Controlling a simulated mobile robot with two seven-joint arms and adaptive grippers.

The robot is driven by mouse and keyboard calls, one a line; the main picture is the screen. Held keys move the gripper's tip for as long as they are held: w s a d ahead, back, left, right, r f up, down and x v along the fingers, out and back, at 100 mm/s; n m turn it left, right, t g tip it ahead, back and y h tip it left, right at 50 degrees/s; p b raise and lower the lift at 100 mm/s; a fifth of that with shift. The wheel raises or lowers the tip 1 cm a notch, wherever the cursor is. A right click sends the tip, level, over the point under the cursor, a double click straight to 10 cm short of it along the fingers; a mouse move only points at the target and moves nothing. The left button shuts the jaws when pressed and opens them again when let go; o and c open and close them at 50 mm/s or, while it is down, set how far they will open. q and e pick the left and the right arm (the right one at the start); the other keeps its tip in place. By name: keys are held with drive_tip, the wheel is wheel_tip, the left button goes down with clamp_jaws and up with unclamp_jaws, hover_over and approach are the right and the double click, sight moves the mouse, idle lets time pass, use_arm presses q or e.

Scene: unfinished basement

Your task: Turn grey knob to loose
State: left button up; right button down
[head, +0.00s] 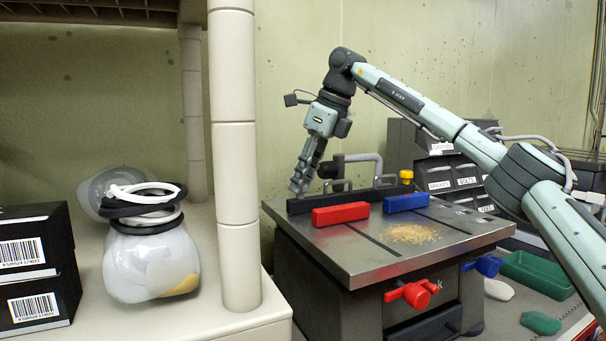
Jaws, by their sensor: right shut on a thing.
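My right gripper (299,184) reaches down over the far left end of the black fence on a grey machine table (350,262). Its fingers are closed at the fence's end. The grey knob cannot be made out apart from the fingers, which cover that spot, so its turn position cannot be read. A dark fitting and a bent grey handle (365,158) stand just right of the fingers, behind the fence. My left gripper is not in view.
A red block (340,214) and a blue block (406,202) sit against the fence, with sawdust (412,233) in front. A yellow knob (406,175) tops the fence's right end. A red handle (412,293) sticks out below. A beige shelf post (235,170) stands left.

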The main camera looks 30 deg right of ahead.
drive_tip(key=shift+f+n, duration=0.1)
drive_tip(key=shift+n, duration=0.5)
drive_tip(key=shift+g, duration=0.3)
drive_tip(key=c, duration=1.2)
unclamp_jaws()
drive_tip(key=v, duration=1.2)
drive_tip(key=shift+d, duration=0.25)
drive_tip(key=shift+s+f, duration=0.1)
